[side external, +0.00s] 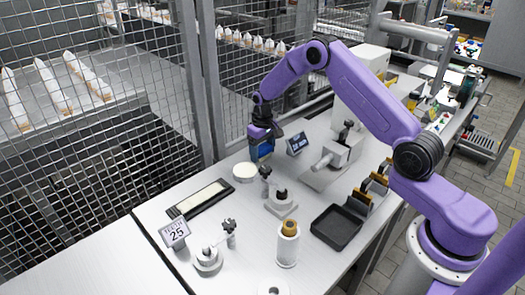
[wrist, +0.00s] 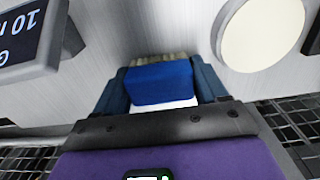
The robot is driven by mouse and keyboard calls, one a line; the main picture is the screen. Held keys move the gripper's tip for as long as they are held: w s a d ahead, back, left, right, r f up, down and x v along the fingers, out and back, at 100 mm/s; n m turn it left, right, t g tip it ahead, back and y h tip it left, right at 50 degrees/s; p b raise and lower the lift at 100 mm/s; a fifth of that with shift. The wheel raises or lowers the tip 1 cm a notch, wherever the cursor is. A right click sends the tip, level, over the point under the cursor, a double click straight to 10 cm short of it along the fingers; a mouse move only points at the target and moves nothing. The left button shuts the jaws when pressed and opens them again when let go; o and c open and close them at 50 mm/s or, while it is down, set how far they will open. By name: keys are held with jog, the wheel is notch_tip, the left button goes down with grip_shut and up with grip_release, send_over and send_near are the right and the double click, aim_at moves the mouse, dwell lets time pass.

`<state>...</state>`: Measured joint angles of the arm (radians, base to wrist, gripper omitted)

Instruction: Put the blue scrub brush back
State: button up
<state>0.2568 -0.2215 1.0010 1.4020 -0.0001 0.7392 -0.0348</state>
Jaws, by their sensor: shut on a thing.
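My gripper (side external: 261,146) is above the far part of the white table in the side external view. In the wrist view my gripper (wrist: 161,90) has its two dark blue fingers closed on either side of the blue scrub brush (wrist: 160,82). The brush has a bright blue block and pale beige bristles at its far edge. In the side external view the blue brush (side external: 266,149) shows only in part between the fingers. It looks to be held above the table; the exact gap is hard to tell.
A round pale disc (side external: 245,171) and a small display sign (side external: 297,143) stand close to my gripper. A long tray (side external: 201,199), metal fixtures (side external: 281,199), a white cylinder (side external: 287,245) and a black tray (side external: 337,227) occupy the nearer table. A wire fence (side external: 275,65) runs behind.

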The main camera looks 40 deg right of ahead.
aim_at(262, 147)
jog(key=shift+f, duration=0.25)
jog(key=o, duration=1)
jog(key=shift+r, duration=0.1)
notch_tip(262, 147, up, 12)
jog(key=s+a+r+n, duration=0.3)
jog(key=s+a+r, duration=0.2)
jog(key=s+a, duration=0.3)
jog(key=s+a+r+n, duration=0.3)
jog(key=s+a, duration=0.3)
jog(key=s, duration=0.4)
jog(key=s+d+n, duration=0.1)
jog(key=s+n, duration=0.1)
jog(key=s, duration=0.6)
jog(key=s+d+n, duration=0.1)
jog(key=s+n, duration=0.1)
jog(key=s, duration=0.6)
jog(key=s+d+n, duration=0.1)
jog(key=s+n, duration=0.1)
jog(key=s, duration=0.6)
jog(key=shift+s+d+f+n, duration=0.1)
jog(key=shift+s+d+n, duration=0.2)
jog(key=shift+d, duration=0.05)
